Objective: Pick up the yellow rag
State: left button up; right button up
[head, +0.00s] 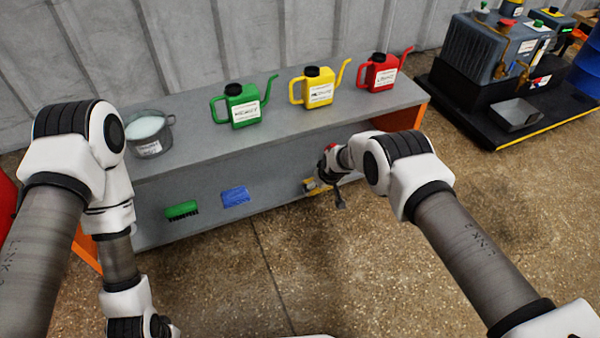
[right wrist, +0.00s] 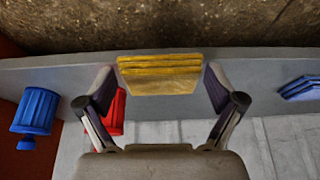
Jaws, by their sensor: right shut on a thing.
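The yellow rag (right wrist: 160,75) is a folded, layered cloth at the front edge of the lower shelf in the right wrist view. My right gripper (right wrist: 160,92) has one finger on each side of it and is shut on it. In the head view the yellow rag (head: 312,186) shows as a small patch, mostly hidden by my right gripper (head: 324,190). The rag appears to be at shelf level; I cannot tell whether it is lifted. My left arm hangs down at the left, and its gripper is out of view.
A blue rag (head: 235,197) and a green brush (head: 181,210) lie on the lower shelf. Red (right wrist: 117,112) and blue (right wrist: 36,112) objects stand near my right gripper. Green, yellow and red cans and a metal pot (head: 149,135) stand on the top shelf. The floor in front is clear.

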jog(key=s+d+p, duration=0.1)
jog(key=d+p, duration=0.3)
jog(key=d, duration=0.5)
jog(key=s+d+p, duration=0.2)
jog(key=d+p, duration=0.2)
jog(key=d, duration=0.6)
jog(key=shift+s+p, duration=0.25)
jog(key=shift+p, duration=0.1)
